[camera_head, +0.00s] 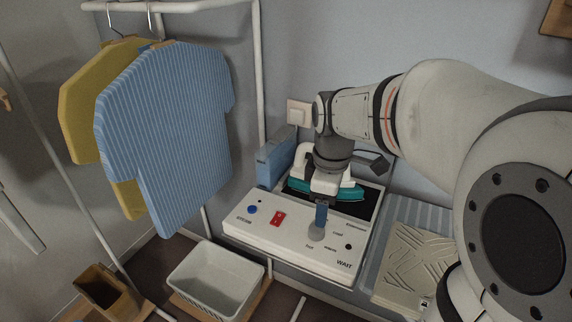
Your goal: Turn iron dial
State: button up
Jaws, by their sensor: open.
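The iron dial is a grey round knob (316,234) on the sloped white control panel (262,230), with the words "cool", "warm" and "hot" around it. My gripper (321,216) points down right at the dial, with a blue finger part just above or against the knob. Whether it touches the knob, I cannot tell. Its jaws are open, though the gap between the fingers is hard to see from here. A white and teal iron (350,192) rests on the dark plate behind the panel, partly hidden by my gripper and wrist.
The panel also has a red switch (278,219), a blue button (252,209) and the word "WAIT". Blue and yellow shirts (165,130) hang at left. A white basket (214,284) stands below. A patterned cream tray (412,262) lies at right, near my arm.

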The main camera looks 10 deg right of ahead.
aim_at(315, 227)
jog(key=w+f+n, duration=0.1)
jog(key=w+f+n+b, duration=0.1)
jog(key=w+n, duration=0.1)
jog(key=w+f+n+g, duration=0.1)
jog(key=n, duration=0.1)
jog(key=shift+w, duration=0.15)
jog(key=f, duration=0.7)
jog(key=shift+s+f+b, duration=0.2)
jog(key=shift+f+b, duration=0.1)
jog(key=shift+b, duration=0.05)
jog(key=c, duration=0.9)
jog(key=shift+a, duration=0.3)
jog(key=shift+c, duration=0.4)
jog(key=shift+d, duration=0.2)
